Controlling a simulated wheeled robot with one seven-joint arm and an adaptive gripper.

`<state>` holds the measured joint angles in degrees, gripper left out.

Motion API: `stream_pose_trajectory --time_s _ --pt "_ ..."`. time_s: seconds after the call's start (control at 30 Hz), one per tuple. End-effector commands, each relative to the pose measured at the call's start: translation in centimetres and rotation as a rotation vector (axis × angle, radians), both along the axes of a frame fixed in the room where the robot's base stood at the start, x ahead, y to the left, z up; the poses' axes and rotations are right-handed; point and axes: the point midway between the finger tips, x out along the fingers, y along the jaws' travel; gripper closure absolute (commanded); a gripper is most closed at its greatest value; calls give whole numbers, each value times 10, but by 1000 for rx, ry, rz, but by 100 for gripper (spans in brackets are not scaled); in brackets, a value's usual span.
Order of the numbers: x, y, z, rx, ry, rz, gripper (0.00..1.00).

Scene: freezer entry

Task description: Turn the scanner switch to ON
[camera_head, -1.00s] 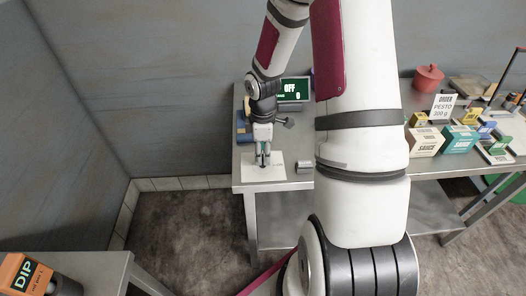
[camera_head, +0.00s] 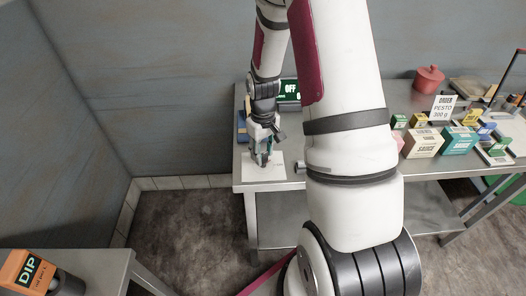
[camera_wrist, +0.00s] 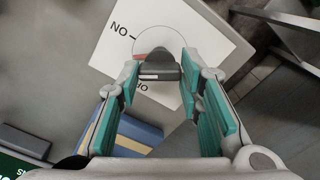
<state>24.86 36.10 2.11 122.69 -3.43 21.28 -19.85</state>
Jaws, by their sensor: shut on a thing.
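The scanner switch is a dark grey knob (camera_wrist: 160,70) on a white plate (camera_wrist: 200,25) in the wrist view. The plate reads ON upside down at the upper left, with a line beside it. Another label, partly hidden below the knob, looks like OFF. My gripper (camera_wrist: 160,62) has its teal-padded fingers on both sides of the knob and is shut on it. In the head view my gripper (camera_head: 263,162) reaches down onto the white plate (camera_head: 272,174) and hides the knob. The green display (camera_head: 288,88) behind it reads OFF.
A blue and tan object (camera_wrist: 125,135) lies beside the plate. A small grey metal cylinder (camera_head: 301,168) stands to its right on the steel table. Sauce boxes (camera_head: 424,142), a sign (camera_head: 442,107) and a red pot (camera_head: 428,78) are further right. A DIP box (camera_head: 25,272) is at lower left.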

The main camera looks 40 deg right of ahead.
Motion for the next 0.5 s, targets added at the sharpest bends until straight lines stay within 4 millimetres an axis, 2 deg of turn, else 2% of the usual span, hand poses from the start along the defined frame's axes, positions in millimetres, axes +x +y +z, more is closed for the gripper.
stream_pose_trajectory --time_s 0.5 --pt "1 0 0 -1 -2 -434 95"
